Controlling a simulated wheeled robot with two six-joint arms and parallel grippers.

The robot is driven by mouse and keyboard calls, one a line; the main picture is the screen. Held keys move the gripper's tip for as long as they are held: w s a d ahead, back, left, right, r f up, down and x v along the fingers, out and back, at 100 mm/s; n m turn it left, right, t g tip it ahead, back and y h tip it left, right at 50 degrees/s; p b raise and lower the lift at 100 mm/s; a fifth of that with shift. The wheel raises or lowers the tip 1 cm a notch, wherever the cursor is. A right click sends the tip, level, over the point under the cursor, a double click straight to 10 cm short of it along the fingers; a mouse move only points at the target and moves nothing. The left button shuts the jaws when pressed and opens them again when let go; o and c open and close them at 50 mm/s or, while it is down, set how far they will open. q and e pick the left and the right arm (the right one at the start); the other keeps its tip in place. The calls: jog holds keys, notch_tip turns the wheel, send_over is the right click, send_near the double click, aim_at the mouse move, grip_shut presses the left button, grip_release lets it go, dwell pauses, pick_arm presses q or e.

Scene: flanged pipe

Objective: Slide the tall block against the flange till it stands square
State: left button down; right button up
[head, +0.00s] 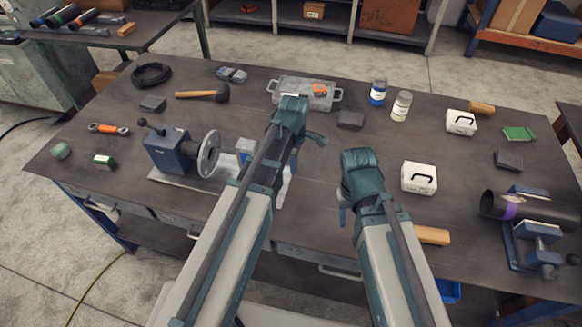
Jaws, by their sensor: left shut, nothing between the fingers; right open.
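A grey round disc, the likely flange (209,153), stands upright on the right side of a blue machine body (168,151) on a pale base plate. A small blue and silver piece (244,149) stands just right of the disc, apart from it in this view and partly behind my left arm. I cannot tell if it is the tall block or whether it is square. My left gripper (290,160) is shut and empty, mostly hidden by its arm. My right gripper (344,212) is open over the table's front middle, largely hidden by its wrist.
A dark pipe with a purple band (542,208) lies in a blue vise (538,245) at right. A grey tray (279,91), a mallet (205,94), two jars and white boxes (419,178) stand around.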

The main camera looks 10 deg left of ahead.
pick_arm(q)
notch_tip(320, 180, down, 9)
jog(key=b, duration=0.8)
jog(key=shift+r, duration=0.1)
pick_arm(e)
notch_tip(320, 180, down, 9)
jog(key=shift+r, duration=0.1)
pick_arm(q)
jog(key=a, duration=0.3)
jog(key=shift+a+r, duration=0.15)
jog(key=shift+a, duration=0.25)
pick_arm(e)
jog(key=shift+r, duration=0.15)
pick_arm(q)
jog(key=shift+a, duration=0.1)
jog(key=a, duration=1.1)
jog(key=shift+w, duration=0.25)
jog(key=shift+d, duration=0.1)
pick_arm(e)
jog(key=shift+d, duration=0.15)
